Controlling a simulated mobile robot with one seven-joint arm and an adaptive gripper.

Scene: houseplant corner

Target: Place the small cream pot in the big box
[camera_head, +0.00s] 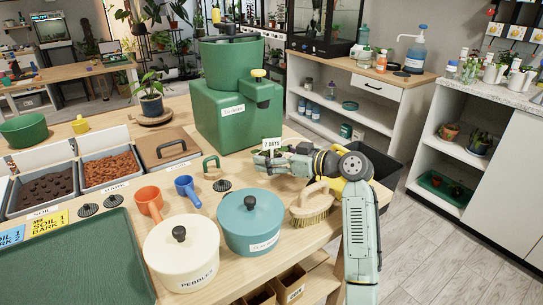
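A cream lidded pot (183,262) labelled PEBBLES stands upright at the front of the wooden table, left of a teal lidded pot (251,225). I cannot tell whether it is the small cream pot of the task; no other cream pot shows clearly on this table. A large black open box (392,170) is at the table's right end, partly behind my arm. My gripper (265,165) is low over the table behind the teal pot, pointing left, beside a small white "7 DAYS" sign (271,144). Its fingers are too small to read, and anything between them is hidden.
A big green container (215,115) stands at the back. A brush (311,208) lies near my arm; orange (149,202) and blue (187,190) scoops lie left of the teal pot. Soil and bark bins (108,168) and a green tray (85,265) fill the left.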

